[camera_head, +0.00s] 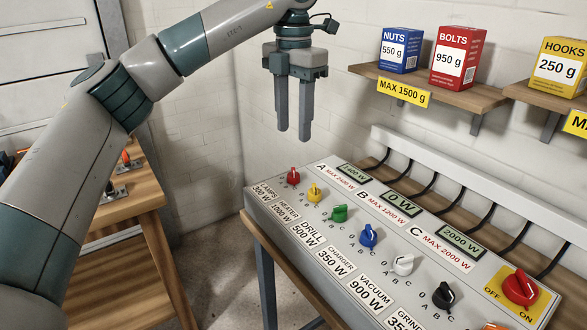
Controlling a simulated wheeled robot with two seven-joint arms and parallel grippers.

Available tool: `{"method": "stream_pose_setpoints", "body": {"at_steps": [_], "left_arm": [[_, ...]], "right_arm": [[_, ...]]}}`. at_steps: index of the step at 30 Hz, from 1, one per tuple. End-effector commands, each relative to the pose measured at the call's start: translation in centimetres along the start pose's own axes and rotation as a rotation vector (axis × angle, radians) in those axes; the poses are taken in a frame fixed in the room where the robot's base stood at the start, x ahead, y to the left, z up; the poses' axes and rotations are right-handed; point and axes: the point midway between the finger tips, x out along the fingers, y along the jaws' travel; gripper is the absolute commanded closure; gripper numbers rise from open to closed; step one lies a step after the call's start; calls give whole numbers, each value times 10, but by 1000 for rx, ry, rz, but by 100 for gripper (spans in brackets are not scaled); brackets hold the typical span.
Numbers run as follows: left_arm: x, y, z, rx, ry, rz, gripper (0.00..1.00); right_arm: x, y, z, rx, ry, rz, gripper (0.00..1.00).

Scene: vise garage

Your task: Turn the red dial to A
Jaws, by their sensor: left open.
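The red dial (293,177) is the leftmost knob on the sloping control panel (256,205), by the label "LAMPS 300 W". Small position letters surround it; its white mark seems to point up, but its exact setting is too small to read. My left gripper (293,134) hangs above the panel's far left end with its fingers pointing down. It is open and empty, higher than the red dial and apart from it. My right gripper is not in view.
Yellow (314,192), green (340,213), blue (368,235), white (404,264) and black (443,295) dials continue along the panel. A large red OFF/ON switch (520,288) sits at right. Shelves with boxes (457,58) are on the wall. A wooden bench (140,190) stands left.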

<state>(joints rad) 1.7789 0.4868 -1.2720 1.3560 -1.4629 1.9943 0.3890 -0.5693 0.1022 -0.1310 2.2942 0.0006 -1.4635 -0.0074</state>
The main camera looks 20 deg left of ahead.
Motion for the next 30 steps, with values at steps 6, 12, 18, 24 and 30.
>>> {"method": "stream_pose_setpoints", "body": {"at_steps": [6,12,18,24,30], "left_arm": [[41,0,0,0,1,0,59],[75,1,-1,-1,2,1,59],[98,0,0,-1,0,0,59],[107,0,0,0,-1,1,59],[108,0,0,0,-1,1,59]], "right_arm": [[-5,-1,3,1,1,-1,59],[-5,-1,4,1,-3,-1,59],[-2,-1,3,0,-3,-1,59],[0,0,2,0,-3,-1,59],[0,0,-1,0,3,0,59]]}}
